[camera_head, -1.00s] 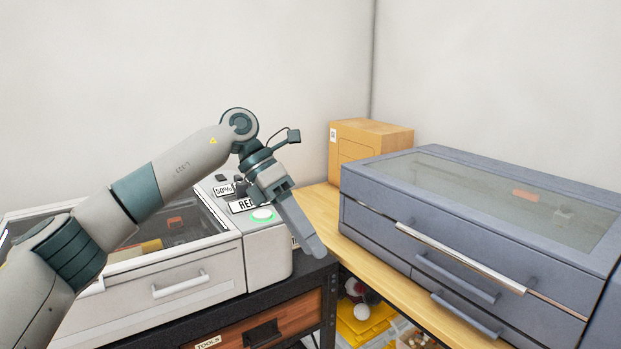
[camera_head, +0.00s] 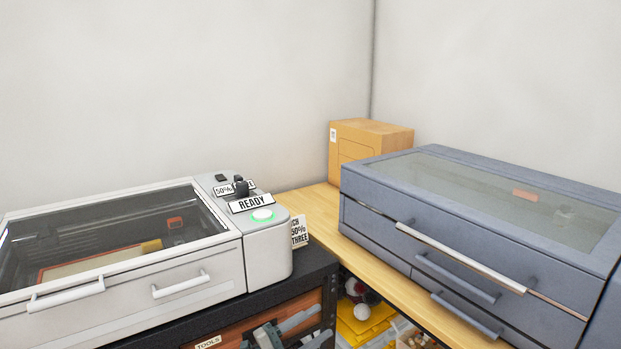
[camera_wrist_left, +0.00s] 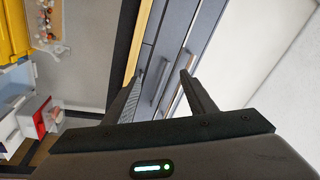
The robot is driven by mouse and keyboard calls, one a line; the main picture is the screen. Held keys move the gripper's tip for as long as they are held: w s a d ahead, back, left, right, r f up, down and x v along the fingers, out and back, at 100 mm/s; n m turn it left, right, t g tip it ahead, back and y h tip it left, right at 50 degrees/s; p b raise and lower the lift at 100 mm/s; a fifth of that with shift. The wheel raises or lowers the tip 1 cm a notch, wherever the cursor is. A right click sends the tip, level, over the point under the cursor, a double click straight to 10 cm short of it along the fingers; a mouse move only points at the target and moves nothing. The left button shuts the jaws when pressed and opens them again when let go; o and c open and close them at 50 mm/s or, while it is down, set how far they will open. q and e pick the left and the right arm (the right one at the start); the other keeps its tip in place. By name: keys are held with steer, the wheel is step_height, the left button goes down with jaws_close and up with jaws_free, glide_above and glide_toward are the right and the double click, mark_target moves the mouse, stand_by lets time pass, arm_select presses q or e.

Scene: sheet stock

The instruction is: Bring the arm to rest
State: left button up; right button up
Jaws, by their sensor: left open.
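My left gripper (camera_head: 314,326) is low at the bottom edge of the head view, in front of the dark bench with the tools drawer. Its two fingers are apart with nothing between them. The left wrist view shows the same open fingers (camera_wrist_left: 163,78), with the grey drawer fronts beyond them. The rest of my left arm is out of the head view. My right gripper is in neither view.
A white machine (camera_head: 200,290) with a glass lid and a READY sign (camera_head: 251,203) stands at left. A blue-grey drawer cabinet (camera_head: 370,215) stands at right on a wooden top (camera_head: 312,207), with a cardboard box (camera_head: 375,138) behind. Yellow bins (camera_head: 365,328) are below.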

arm_select(q)
steer(key=s+a+f+n+y, duration=0.4)
steer(key=s+a+f+n, duration=0.15)
steer(key=f, duration=0.65)
steer(key=s+a+f+n+t+y, duration=0.1)
steer(key=s+a+f+n+y, duration=0.4)
steer(key=f, duration=0.8)
steer(key=s+a+f+n+y, duration=0.4)
steer(key=s+f, duration=0.3)
steer(key=f, duration=0.5)
steer(key=s+a+f+n+g+y, duration=0.1)
steer(key=s+a+f+n+g, duration=0.1)
steer(key=s+f, duration=0.5)
steer(key=s+a+f+n+g+y, duration=0.1)
steer(key=s+a+f+n+g, duration=0.2)
steer(key=s, duration=1.7)
steer(key=s+a+f+n+g+y, duration=0.1)
steer(key=s+a+f+n+g, duration=0.1)
steer(key=s+f, duration=0.9)
steer(key=s+a+g, duration=0.1)
steer(key=s, duration=0.2)
steer(key=shift+a+y, duration=0.3)
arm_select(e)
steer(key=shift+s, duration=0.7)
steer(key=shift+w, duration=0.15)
